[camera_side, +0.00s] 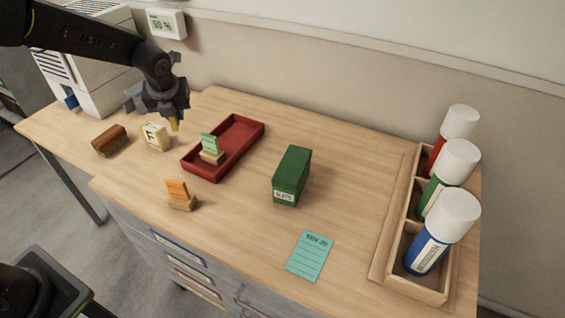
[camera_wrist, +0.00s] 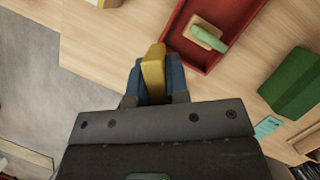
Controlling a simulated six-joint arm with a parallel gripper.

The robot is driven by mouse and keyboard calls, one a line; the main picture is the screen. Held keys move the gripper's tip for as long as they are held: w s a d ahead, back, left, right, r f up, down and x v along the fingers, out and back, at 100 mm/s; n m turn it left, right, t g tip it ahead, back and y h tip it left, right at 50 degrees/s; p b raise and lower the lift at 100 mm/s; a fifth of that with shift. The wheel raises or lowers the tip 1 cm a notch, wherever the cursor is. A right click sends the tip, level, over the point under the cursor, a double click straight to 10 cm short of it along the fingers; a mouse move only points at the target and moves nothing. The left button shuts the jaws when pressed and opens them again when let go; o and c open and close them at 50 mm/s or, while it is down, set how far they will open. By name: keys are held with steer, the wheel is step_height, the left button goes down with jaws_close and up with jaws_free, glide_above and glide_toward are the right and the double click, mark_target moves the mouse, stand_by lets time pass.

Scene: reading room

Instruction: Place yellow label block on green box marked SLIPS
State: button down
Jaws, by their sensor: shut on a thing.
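My gripper (camera_side: 160,98) is at the upper left of the side view, raised above the table. In the wrist view its blue fingers (camera_wrist: 154,84) are shut on the yellow label block (camera_wrist: 152,68). Only a small yellow tip of the block (camera_side: 174,125) shows below the fingers in the side view. The green box (camera_side: 295,168) stands upright mid-table with a white label on its near end; the lettering is small. It lies to the right of my gripper and also shows at the right of the wrist view (camera_wrist: 293,88). Nothing is on its top.
A red tray (camera_side: 253,133) holding a green label on a wooden base (camera_side: 211,148) lies between my gripper and the green box. An orange label (camera_side: 177,189), cream block (camera_side: 154,137), brown block (camera_side: 109,141), teal card (camera_side: 310,256) and bottle rack (camera_side: 385,240) surround it.

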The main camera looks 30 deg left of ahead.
steer(key=w+d+r+m+t+h, duration=0.1)
steer(key=w+d+r+m, duration=0.2)
steer(key=d, duration=0.6)
steer(key=w+d+r+m+h, duration=0.1)
steer(key=w+d+m+h, duration=0.2)
steer(key=d, duration=0.5)
steer(key=m+y, duration=0.1)
glide_above(296, 159)
steer(key=s, duration=0.1)
steer(key=f, duration=0.6)
steer(key=shift+s+a+f, duration=0.15)
steer(key=shift+a+f, duration=0.1)
steer(key=shift+f, duration=0.05)
steer(key=shift+d+f, duration=0.25)
steer(key=shift+d, duration=0.05)
steer(key=shift+f, duration=1.85)
steer(key=shift+f, duration=0.2)
steer(key=c, duration=1.1)
jaws_free()
